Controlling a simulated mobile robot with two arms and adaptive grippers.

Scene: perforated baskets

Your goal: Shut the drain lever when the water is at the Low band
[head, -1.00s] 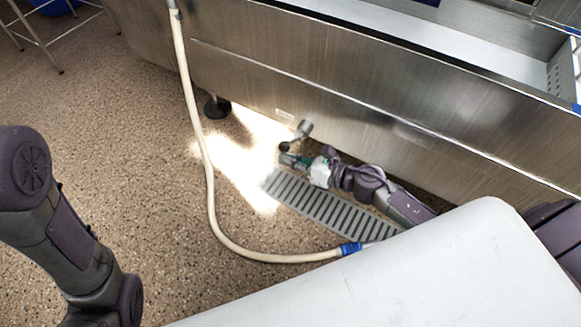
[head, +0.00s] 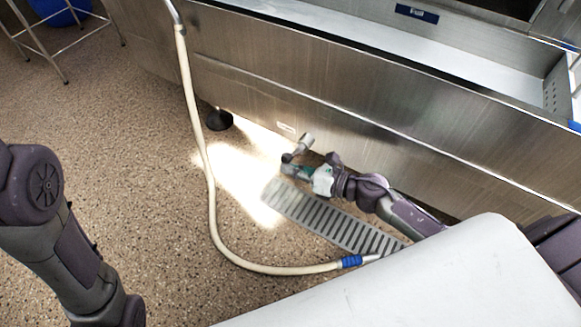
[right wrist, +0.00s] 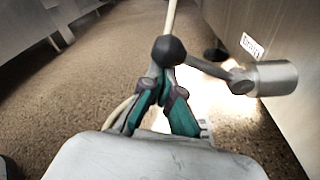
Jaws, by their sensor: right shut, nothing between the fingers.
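The drain lever (head: 305,141) sticks out low on the steel tank's front. It has a grey round hub, a short arm and a dark ball knob. In the right wrist view, the knob (right wrist: 168,50) is just beyond my fingertips and the hub (right wrist: 270,78) is to its right. My right gripper (head: 290,168) is shut and empty, close by the knob; whether it touches is unclear. It also shows in the right wrist view (right wrist: 166,80). The tank's pale inside (head: 350,27) shows in part, with a blue "Full" plate (head: 417,13). No Low band or clear water line shows. My left gripper is out of view.
A cream hose (head: 207,180) hangs from the tank and curves over the floor to a blue collar. A slotted floor drain (head: 325,217) lies below my right arm. A tank foot (head: 219,120) stands left of the lever.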

